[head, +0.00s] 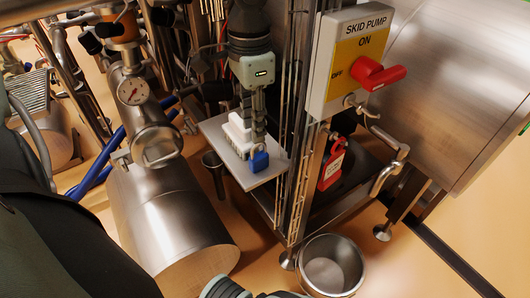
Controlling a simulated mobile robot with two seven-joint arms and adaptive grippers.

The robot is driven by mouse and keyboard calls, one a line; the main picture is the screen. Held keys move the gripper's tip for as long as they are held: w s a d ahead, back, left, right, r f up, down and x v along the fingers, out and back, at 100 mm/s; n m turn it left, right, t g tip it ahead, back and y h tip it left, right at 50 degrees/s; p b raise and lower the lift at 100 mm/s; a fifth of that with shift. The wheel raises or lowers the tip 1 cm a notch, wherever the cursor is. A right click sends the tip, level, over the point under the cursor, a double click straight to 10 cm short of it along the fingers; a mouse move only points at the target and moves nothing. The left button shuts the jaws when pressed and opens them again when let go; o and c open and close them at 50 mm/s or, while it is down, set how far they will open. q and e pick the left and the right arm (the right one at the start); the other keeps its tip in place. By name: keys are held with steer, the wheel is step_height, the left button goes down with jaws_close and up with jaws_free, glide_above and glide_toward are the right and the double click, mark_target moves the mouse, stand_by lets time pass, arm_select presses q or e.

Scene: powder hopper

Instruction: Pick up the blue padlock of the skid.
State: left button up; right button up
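The blue padlock (260,161) is upright near the front edge of a pale shelf plate (272,176), in the middle of the head view. My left gripper (258,138) points down from above, with its fingertips right over the padlock. The fingers hide the top of the padlock and its shackle. I cannot tell whether they are around the shackle or just above it, nor how far apart they are. My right gripper does not show clearly; only dark and grey parts of my own body show at the bottom edge.
A white ribbed block (238,132) sits on the plate beside the fingers. Thin upright rods (295,120) stand close to the right. The skid pump switch box (348,62) with its red handle (380,74) and a red tag (332,166) are further right. A steel bucket (331,265) stands below.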

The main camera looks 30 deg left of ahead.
mark_target(253, 148)
arm_select(q)
steer(key=f, duration=0.3)
steer(key=s+f, duration=0.1)
steer(key=f, duration=0.1)
steer(key=shift+d+f+b, duration=0.1)
steer(key=shift+f+b, duration=0.2)
steer(key=shift+f, duration=0.3)
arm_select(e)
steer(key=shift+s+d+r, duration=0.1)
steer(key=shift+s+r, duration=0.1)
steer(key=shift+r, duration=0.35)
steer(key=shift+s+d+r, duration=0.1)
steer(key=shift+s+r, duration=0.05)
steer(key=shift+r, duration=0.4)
arm_select(q)
steer(key=shift+c, duration=0.4)
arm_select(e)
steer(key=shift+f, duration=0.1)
arm_select(q)
jaws_close()
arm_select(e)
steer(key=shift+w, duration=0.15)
